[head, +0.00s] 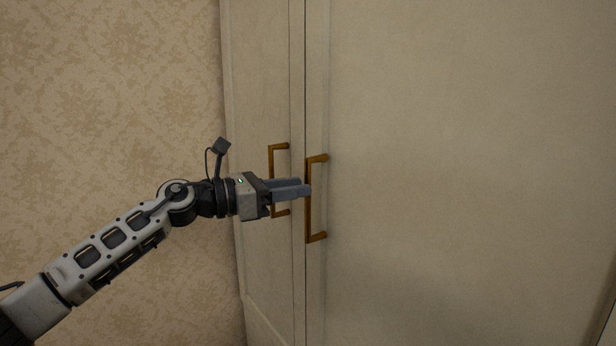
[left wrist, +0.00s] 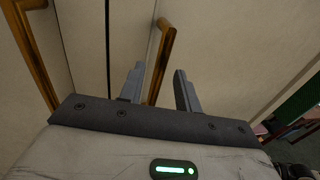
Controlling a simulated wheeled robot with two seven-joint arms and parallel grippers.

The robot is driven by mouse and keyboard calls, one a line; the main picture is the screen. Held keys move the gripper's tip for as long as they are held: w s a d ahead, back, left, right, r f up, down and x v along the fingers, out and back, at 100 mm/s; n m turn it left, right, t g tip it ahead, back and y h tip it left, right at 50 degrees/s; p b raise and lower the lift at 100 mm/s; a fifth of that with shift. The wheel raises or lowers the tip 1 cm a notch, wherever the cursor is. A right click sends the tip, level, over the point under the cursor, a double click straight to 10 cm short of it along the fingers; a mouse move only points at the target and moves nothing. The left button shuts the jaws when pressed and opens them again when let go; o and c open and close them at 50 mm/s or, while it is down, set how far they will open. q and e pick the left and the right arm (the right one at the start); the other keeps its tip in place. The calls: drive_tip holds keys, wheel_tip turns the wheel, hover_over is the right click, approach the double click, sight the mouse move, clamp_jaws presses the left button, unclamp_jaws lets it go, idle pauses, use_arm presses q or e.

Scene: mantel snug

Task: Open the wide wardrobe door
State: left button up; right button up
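The wide wardrobe door (head: 460,150) fills the right of the head view, cream and apparently closed. Its brass bar handle (head: 309,222) stands upright near the door's left edge. My left gripper (head: 304,187) comes in from the left, with its grey fingertips at the middle of this handle. In the left wrist view the two fingers (left wrist: 158,82) are apart, and the handle (left wrist: 163,50) appears between them, nearer the left finger. I cannot tell whether a finger touches it. My right gripper is not in view.
The narrower wardrobe door (head: 262,90) is to the left, with its own brass handle (head: 271,160) close behind my left fingers; that handle also shows in the left wrist view (left wrist: 28,50). Patterned wallpaper (head: 110,90) covers the wall at left.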

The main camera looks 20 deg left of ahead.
use_arm(q)
drive_tip(key=x, duration=0.3)
drive_tip(key=shift+w+d, duration=0.15)
clamp_jaws()
drive_tip(key=shift+p, duration=0.35)
